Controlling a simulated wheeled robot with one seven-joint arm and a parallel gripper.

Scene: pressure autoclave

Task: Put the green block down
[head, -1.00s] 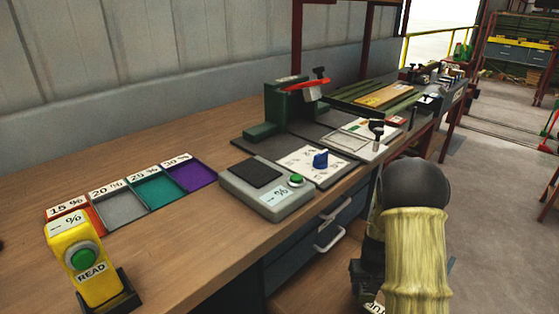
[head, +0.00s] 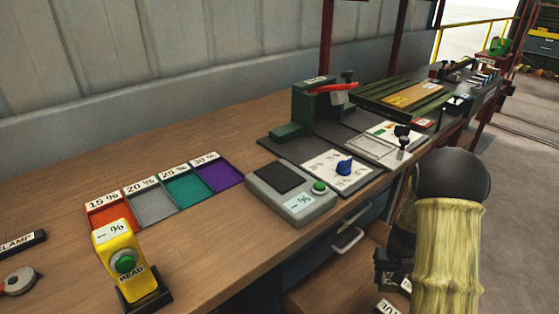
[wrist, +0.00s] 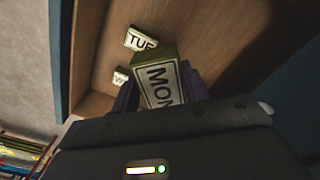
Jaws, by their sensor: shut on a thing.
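My gripper (wrist: 158,88) is shut on an olive-green block (wrist: 149,59) with a white label reading MON. The block sits between the two dark purple fingers, and its lower end is hidden by the gripper body. Beyond it, labelled pieces lie against a brown wooden surface (wrist: 105,45): one reads TUE (wrist: 140,39), and another (wrist: 121,76) is partly hidden. I cannot tell whether the held block touches the wood. In the head view my gripper (head: 392,272) is low beside the workbench front, over a lower wooden surface (head: 325,292); the block is not clear there.
The workbench (head: 215,225) carries a yellow READ meter (head: 128,262), coloured trays marked with percentages (head: 152,203), a grey scale-like device (head: 290,195), a dial plate (head: 338,172) and a green press (head: 318,110). A drawer handle (head: 348,240) sticks out near my arm.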

